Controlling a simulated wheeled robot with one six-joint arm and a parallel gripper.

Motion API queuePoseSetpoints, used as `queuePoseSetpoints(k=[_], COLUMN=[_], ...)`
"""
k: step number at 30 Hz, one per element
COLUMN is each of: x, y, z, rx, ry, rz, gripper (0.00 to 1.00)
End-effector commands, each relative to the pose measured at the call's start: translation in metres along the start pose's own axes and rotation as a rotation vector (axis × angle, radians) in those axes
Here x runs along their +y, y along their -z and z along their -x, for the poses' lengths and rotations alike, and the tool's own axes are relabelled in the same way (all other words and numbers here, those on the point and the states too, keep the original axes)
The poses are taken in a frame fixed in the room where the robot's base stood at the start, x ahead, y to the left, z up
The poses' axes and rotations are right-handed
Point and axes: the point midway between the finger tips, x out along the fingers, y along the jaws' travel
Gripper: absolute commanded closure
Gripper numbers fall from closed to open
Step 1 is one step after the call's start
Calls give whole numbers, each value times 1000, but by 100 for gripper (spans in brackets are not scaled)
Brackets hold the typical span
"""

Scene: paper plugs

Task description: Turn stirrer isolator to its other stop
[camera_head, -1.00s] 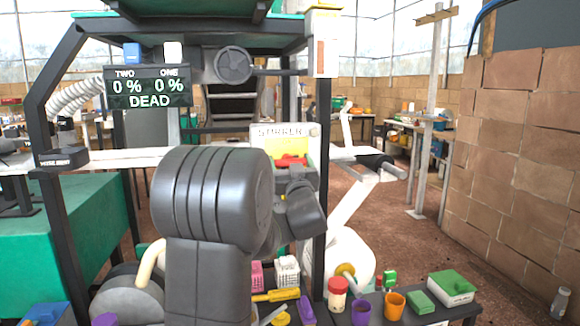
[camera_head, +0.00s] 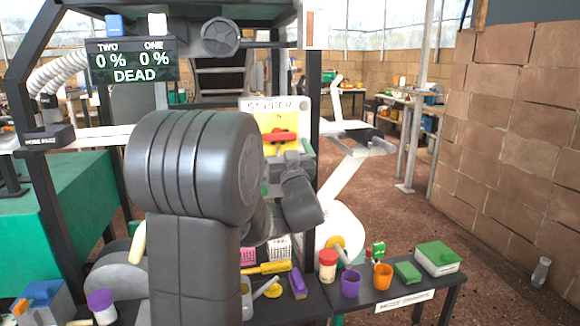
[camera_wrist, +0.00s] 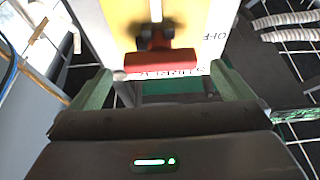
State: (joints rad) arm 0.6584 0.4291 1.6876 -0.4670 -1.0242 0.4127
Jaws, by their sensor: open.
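The stirrer isolator (camera_head: 254,104) is a pale panel labelled STIRRER, with a yellow face and a red handle (camera_head: 280,136) that lies about level. In the wrist view the red handle (camera_wrist: 161,62) lies crosswise over the yellow face (camera_wrist: 121,22); the word OFF reads upside down to its right. My gripper (camera_wrist: 163,88) is open, its two greenish fingers apart, one to each side and just short of the handle. Nothing is between the fingertips. In the head view my arm hides most of the gripper, just below the handle.
A display (camera_head: 133,61) reads DEAD with two 0 % values. A black bench (camera_head: 345,301) below carries cups, a red-lidded jar (camera_head: 328,265), a purple block (camera_head: 298,284) and a green-lidded box (camera_head: 437,259). A dark post (camera_head: 313,130) stands right of the isolator.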

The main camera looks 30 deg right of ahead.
Motion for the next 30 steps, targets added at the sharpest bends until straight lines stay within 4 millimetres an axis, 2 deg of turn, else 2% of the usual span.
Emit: queuePoseSetpoints(k=[1, 6, 12, 18, 30], x=[1, 1, 0, 0, 0], y=[1, 1, 0, 0, 0], z=[12, 49, 78, 88, 87], rx=[-2, -2, -1, 0, 0], ry=[-3, -4, -2, -1, 0], rz=[1, 1, 2, 1, 1], gripper=[0, 0, 0, 0, 0])
